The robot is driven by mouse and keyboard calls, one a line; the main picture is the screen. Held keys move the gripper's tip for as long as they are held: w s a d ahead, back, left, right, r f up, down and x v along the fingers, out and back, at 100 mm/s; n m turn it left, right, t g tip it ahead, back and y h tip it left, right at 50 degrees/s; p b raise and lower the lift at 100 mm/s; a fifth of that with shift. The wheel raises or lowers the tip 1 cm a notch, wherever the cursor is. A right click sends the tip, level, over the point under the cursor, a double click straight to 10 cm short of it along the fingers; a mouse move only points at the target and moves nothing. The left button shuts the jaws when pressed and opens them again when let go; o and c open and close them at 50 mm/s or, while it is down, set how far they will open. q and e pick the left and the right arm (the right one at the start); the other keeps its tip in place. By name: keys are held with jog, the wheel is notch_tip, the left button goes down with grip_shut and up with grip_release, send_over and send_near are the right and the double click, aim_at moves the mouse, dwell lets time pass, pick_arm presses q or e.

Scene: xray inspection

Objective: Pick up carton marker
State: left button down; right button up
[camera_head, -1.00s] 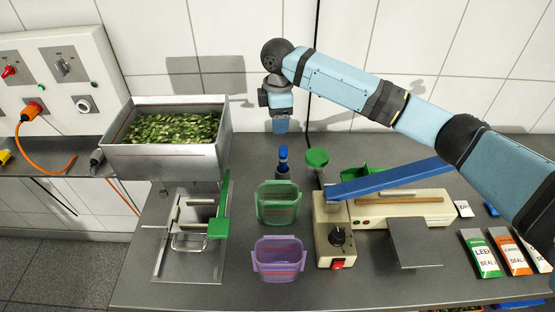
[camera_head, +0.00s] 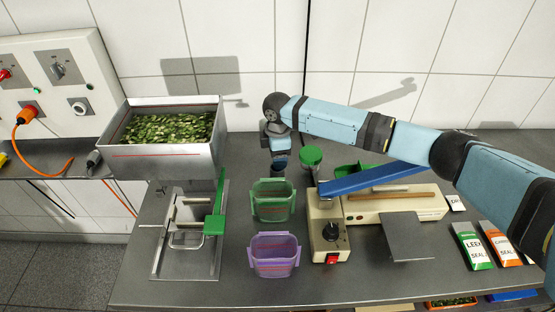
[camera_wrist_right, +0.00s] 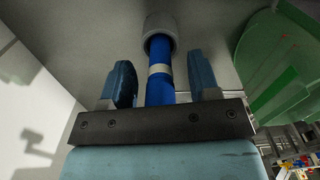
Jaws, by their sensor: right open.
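The carton marker (camera_wrist_right: 160,82) is blue with a pale band, and its end sits in a round grey holder (camera_wrist_right: 160,32) in the right wrist view. My right gripper (camera_wrist_right: 161,85) is open, with one blue finger on each side of the marker and visible gaps to it. In the head view my right gripper (camera_head: 279,158) is low at the back of the table, behind the green tub (camera_head: 272,203), and hides most of the marker. My left gripper is not in view.
A sealer with a raised blue arm (camera_head: 370,179) is further right. A purple tub (camera_head: 274,258) is in front, and a metal hopper of green leaves (camera_head: 165,150) stands left.

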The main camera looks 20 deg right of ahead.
jog(key=shift+f, duration=0.15)
grip_shut()
